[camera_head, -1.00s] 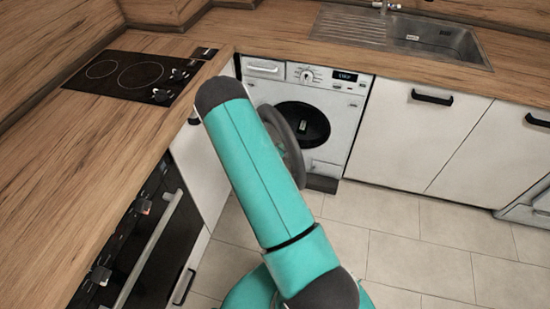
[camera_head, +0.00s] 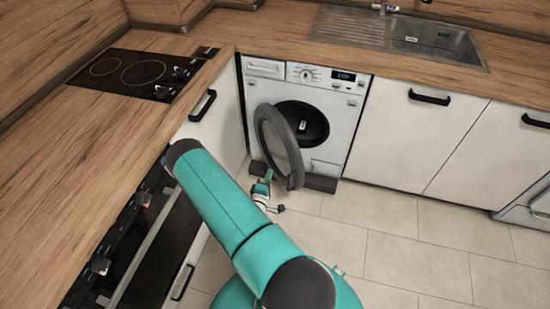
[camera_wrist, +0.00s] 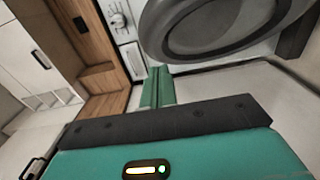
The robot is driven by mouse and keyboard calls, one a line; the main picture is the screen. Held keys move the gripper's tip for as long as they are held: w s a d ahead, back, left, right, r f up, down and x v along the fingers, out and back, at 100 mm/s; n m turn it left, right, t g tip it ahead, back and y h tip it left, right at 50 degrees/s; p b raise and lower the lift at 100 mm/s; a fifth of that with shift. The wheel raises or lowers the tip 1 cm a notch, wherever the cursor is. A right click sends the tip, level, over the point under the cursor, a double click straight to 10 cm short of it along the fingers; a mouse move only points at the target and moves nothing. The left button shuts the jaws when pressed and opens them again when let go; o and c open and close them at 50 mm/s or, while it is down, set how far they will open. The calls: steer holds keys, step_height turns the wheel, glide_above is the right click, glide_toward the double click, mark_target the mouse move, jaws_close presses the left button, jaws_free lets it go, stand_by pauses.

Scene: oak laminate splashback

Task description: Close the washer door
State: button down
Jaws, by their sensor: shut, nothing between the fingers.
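The white washer (camera_head: 343,120) stands under the counter, and its control panel also shows in the wrist view (camera_wrist: 121,25). Its round grey-rimmed door (camera_head: 280,148) stands open, swung out to the left of the dark drum opening (camera_head: 303,124). The door's rim fills the upper right of the wrist view (camera_wrist: 215,28). My gripper (camera_head: 268,174) is low, just left of the door's lower part in the head view. Its green fingers (camera_wrist: 157,87) are shut and empty, just below the rim in the wrist view. I cannot tell whether they touch the door.
A white cabinet front with a black handle (camera_head: 203,105) stands close to the left of the door. The oven (camera_head: 150,250) is nearer on that side. White cabinets (camera_head: 415,140) flank the washer's right. The tiled floor (camera_head: 390,245) is clear at the right.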

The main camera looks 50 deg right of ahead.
glide_toward(287, 147)
steer(key=w+x, duration=0.1)
steer(key=x, duration=0.4)
steer(key=shift+s+d+r, duration=0.1)
steer(key=shift+d, duration=0.35)
steer(key=shift+s+d, duration=0.1)
steer(key=shift+s, duration=0.05)
